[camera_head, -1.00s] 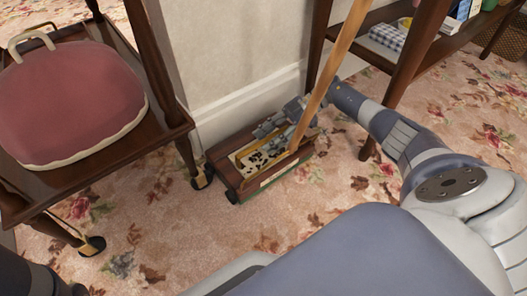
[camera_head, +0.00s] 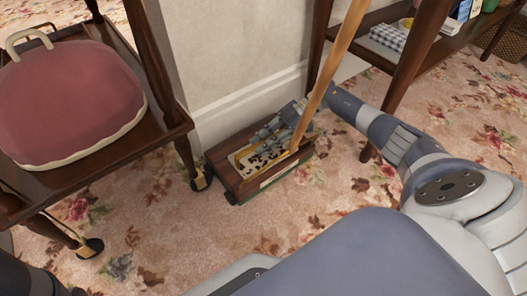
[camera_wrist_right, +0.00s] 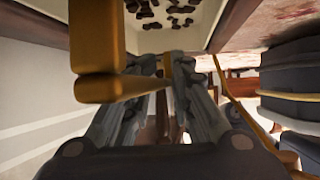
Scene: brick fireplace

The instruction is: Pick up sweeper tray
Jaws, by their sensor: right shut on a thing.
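The sweeper tray (camera_head: 262,157) is a cream, yellow-edged tray with dark specks, set in the open top of a brown wooden floor sweeper (camera_head: 243,184). A wooden pole (camera_head: 330,75) rises from the sweeper and passes in front of my right gripper (camera_head: 270,130). The gripper reaches down over the tray's far side and is shut on its edge. In the right wrist view the tray's speckled inside (camera_wrist_right: 165,14) lies just beyond the fingertips (camera_wrist_right: 166,62), with a brass part at left. The exact contact is partly hidden. My left gripper is out of view.
The sweeper sits on flowered carpet (camera_head: 185,240) near the white skirting board (camera_head: 245,103). A wooden chair with a red cushion (camera_head: 70,100) stands at left, its caster close to the sweeper. A dark-legged shelf table (camera_head: 402,80) stands at right. Open carpet lies in front.

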